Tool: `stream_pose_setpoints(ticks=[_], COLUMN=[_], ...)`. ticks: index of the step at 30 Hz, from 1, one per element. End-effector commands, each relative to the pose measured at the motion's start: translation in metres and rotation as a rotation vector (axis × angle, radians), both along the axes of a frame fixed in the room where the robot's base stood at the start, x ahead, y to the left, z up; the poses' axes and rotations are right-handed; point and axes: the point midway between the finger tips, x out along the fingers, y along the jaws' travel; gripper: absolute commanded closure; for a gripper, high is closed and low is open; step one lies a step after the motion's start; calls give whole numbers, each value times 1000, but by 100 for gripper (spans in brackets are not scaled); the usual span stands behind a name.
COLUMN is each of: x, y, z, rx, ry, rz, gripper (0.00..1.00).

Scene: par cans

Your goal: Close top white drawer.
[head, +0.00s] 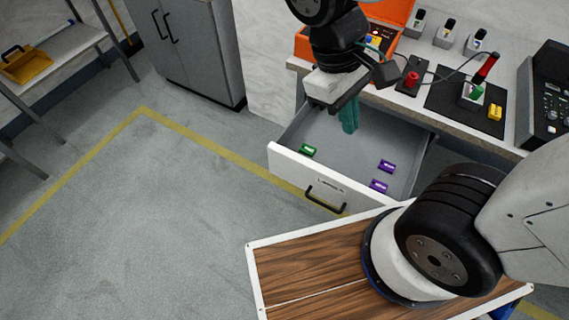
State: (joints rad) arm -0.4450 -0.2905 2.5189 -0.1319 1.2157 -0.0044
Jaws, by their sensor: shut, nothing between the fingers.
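The top white drawer (290,166) is pulled open below the workbench, its front facing the lower left with a black handle (325,198). Whether the fingertips reach below the drawer's rim is hard to tell.
On the workbench (430,108) stand an orange case (391,12), a red button box, a black mat (450,98) with a red-handled device and a yellow block, and a black console (550,95). A grey cabinet (190,50) stands behind. Floor left of the drawer is clear.

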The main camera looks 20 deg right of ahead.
Motion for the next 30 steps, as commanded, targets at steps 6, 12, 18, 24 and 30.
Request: stream_pose_setpoints(ticks=[6,12,18,24,30], x=[10,16,18,18,29], y=[34,64,95,124,147], z=[-52,-104,-162,-225,-271], rx=[-205,-398,-588,-756,-834], ry=[130,204,252,279,271], rz=[327,646,990,1343,1602], gripper=[100,100,100,100,100])
